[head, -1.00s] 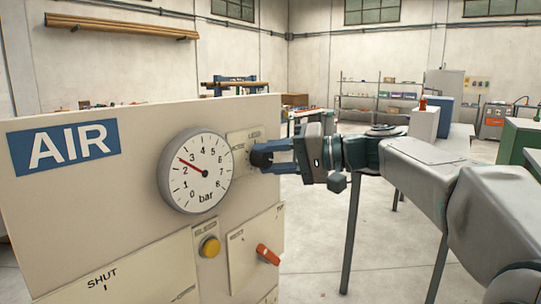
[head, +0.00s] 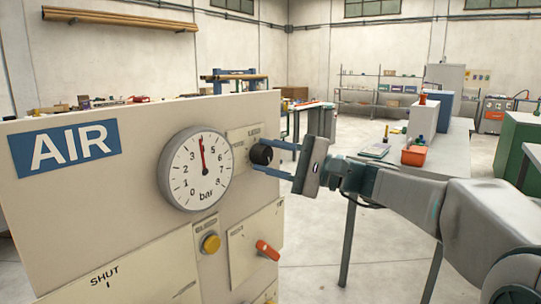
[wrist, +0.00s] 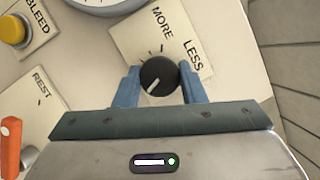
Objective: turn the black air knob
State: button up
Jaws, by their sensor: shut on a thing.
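The black air knob (head: 261,154) sits on a pale plate to the right of the gauge on the panel. In the wrist view the knob (wrist: 157,76) shows a light pointer line toward its lower left, with the words MORE and LESS on the plate above it. My gripper (head: 265,156) has its blue fingers on either side of the knob and is shut on it; the wrist view shows the gripper (wrist: 159,80) the same way. The gauge (head: 195,170) has its red needle pointing nearly straight up, between the 3 and the 5.
Below on the panel are a yellow button (head: 210,243) and an orange-red lever (head: 267,250). A blue AIR sign (head: 64,148) is at the upper left. A table (head: 440,155) with an orange bin (head: 414,155) stands behind my arm.

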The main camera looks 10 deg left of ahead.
jog(key=shift+m, duration=0.6)
jog(key=o, duration=1)
jog(key=shift+d, duration=0.1)
jog(key=d+f+p, duration=0.1)
jog(key=d+f, duration=0.1)
jog(key=d, duration=1.1)
jog(key=shift+s+d+f, duration=0.25)
jog(key=shift+f, duration=0.05)
